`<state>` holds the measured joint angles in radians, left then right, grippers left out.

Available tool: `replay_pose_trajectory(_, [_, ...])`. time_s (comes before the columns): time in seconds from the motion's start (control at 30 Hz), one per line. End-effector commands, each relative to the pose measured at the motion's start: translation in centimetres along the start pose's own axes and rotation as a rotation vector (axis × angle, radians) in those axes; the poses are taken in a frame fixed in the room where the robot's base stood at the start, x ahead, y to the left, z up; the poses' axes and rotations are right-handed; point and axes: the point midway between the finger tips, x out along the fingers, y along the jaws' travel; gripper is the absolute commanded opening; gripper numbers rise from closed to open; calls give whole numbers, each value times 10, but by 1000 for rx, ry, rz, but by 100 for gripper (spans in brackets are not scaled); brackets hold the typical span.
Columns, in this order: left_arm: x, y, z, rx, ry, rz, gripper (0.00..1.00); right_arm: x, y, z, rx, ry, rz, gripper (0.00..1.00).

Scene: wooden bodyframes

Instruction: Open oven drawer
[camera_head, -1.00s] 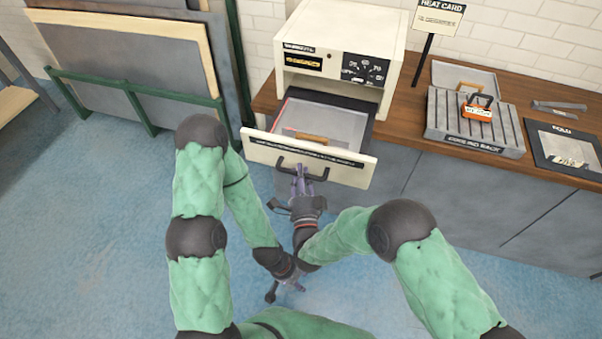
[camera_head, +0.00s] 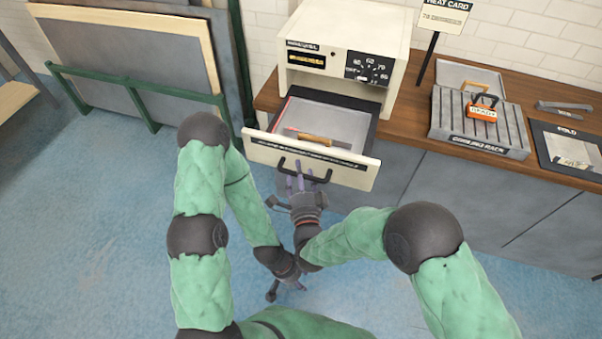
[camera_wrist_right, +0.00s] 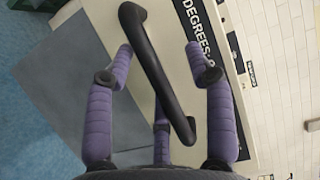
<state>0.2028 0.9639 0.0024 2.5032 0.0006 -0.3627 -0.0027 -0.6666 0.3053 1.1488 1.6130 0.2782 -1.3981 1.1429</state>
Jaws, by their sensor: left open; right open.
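The oven (camera_head: 340,45) is a cream box with a dark dial panel on the wooden counter. Its drawer (camera_head: 355,175) is pulled out, showing a grey tray (camera_head: 340,120) with a wooden-handled item (camera_head: 312,138) inside. The black bar handle (camera_head: 318,179) is on the drawer front. My right gripper (camera_head: 296,180) is open at the handle; in the right wrist view the handle (camera_wrist_right: 155,70) passes between its spread purple fingers (camera_wrist_right: 165,65). I cannot tell whether they touch it. My left gripper (camera_head: 273,292) is low, below the right wrist, and away from the drawer.
A cooling rack (camera_head: 480,125) with an orange-tagged item (camera_head: 482,108) stands on the counter to the right, beside a heat card sign (camera_head: 440,18). Panels in a green rack (camera_head: 140,95) stand at left. Blue floor is clear at left.

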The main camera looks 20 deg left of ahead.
Motion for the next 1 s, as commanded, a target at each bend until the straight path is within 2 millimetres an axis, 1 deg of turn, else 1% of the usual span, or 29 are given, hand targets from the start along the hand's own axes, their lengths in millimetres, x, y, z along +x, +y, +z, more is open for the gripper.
replay_pose_trajectory(0.03, [-3,1,0,0,0,0,45,18,-72,-14,10,50,-161,35])
replay_pose_trajectory(0.1, [-3,1,0,0,0,0,45,18,-82,-14,10,49,-162,35])
replay_pose_trajectory(0.2, [-4,1,0,0,0,0,45,18,-92,-14,8,47,-160,36])
replay_pose_trajectory(0.4, [-4,2,0,1,0,0,45,18,-100,-14,8,45,-159,36])
replay_pose_trajectory(0.6, [-4,2,0,1,0,0,45,18,-101,-14,8,45,-159,37])
replay_pose_trajectory(0.63, [-4,2,0,1,0,0,45,3,-14,11,-6,-63,125,37])
replay_pose_trajectory(0.67, [-3,2,0,1,-1,0,45,3,-14,11,-6,-62,126,35])
replay_pose_trajectory(0.77, [-3,2,1,1,-2,0,45,0,-13,11,-7,-63,126,35])
replay_pose_trajectory(1.0, [-3,1,0,0,1,0,45,-14,-10,12,-7,-65,129,35])
